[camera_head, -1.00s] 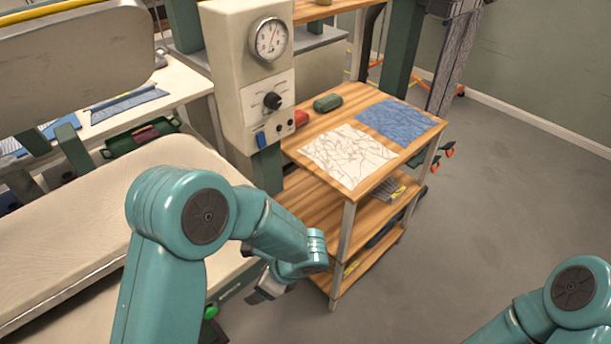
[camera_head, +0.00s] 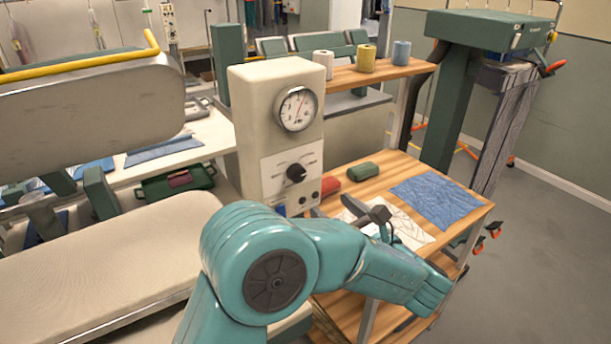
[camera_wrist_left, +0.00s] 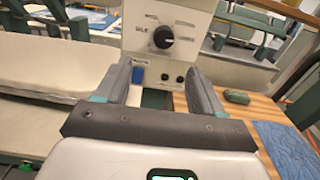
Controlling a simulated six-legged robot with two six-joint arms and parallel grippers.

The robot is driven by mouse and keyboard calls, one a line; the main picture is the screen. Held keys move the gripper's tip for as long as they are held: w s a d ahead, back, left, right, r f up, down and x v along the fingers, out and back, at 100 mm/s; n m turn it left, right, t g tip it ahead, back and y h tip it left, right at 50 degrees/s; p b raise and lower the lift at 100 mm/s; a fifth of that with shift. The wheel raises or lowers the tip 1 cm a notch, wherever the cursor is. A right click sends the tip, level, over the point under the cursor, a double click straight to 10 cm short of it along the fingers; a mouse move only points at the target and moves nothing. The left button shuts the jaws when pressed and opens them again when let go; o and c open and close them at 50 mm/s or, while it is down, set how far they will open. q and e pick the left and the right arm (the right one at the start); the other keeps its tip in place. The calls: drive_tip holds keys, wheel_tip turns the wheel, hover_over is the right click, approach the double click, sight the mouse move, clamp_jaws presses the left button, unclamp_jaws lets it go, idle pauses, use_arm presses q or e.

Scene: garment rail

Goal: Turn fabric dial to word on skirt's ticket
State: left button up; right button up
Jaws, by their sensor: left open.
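The fabric dial (camera_head: 296,173) is a black round knob on the lower panel of a cream control box, below a round gauge. In the left wrist view the dial (camera_wrist_left: 163,37) sits just above the gap between my fingertips, with small printed words around it, too blurred to read surely. My left gripper (camera_head: 364,210) is open and empty, apart from the dial. It also shows in the left wrist view (camera_wrist_left: 157,72), its two fingers spread and facing the box. I cannot make out a skirt or its ticket. My right gripper is out of view.
A wooden cart (camera_head: 392,168) holds a white patterned cloth (camera_head: 412,232), a blue cloth (camera_head: 437,200), a green roll (camera_head: 363,171) and a red one (camera_head: 330,186). A cream padded press board (camera_head: 110,255) lies at left. Thread spools stand on the shelf behind.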

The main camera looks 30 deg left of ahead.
use_arm(q)
drive_tip(key=p, duration=0.1)
approach(299, 177)
drive_tip(key=w+a, duration=0.2)
drive_tip(key=a+p, duration=0.1)
drive_tip(key=a, duration=0.4)
drive_tip(key=shift+r, duration=0.15)
drive_tip(key=shift+w+a+f+p, duration=0.15)
drive_tip(key=shift+w+a+p, duration=0.05)
drive_tip(key=shift+w, duration=0.25)
drive_tip(key=shift+w+a+f+p, duration=0.15)
drive_tip(key=shift+w+a, duration=0.05)
drive_tip(key=shift+w, duration=0.3)
drive_tip(key=shift+s+a+r, duration=0.15)
drive_tip(key=shift+s+r, duration=0.05)
drive_tip(key=shift+s, duration=0.25)
drive_tip(key=shift+w+f, duration=0.15)
drive_tip(key=shift+w, duration=0.15)
drive_tip(key=c, duration=1.1)
drive_tip(key=shift+o, duration=0.2)
drive_tip(key=shift+s, duration=0.1)
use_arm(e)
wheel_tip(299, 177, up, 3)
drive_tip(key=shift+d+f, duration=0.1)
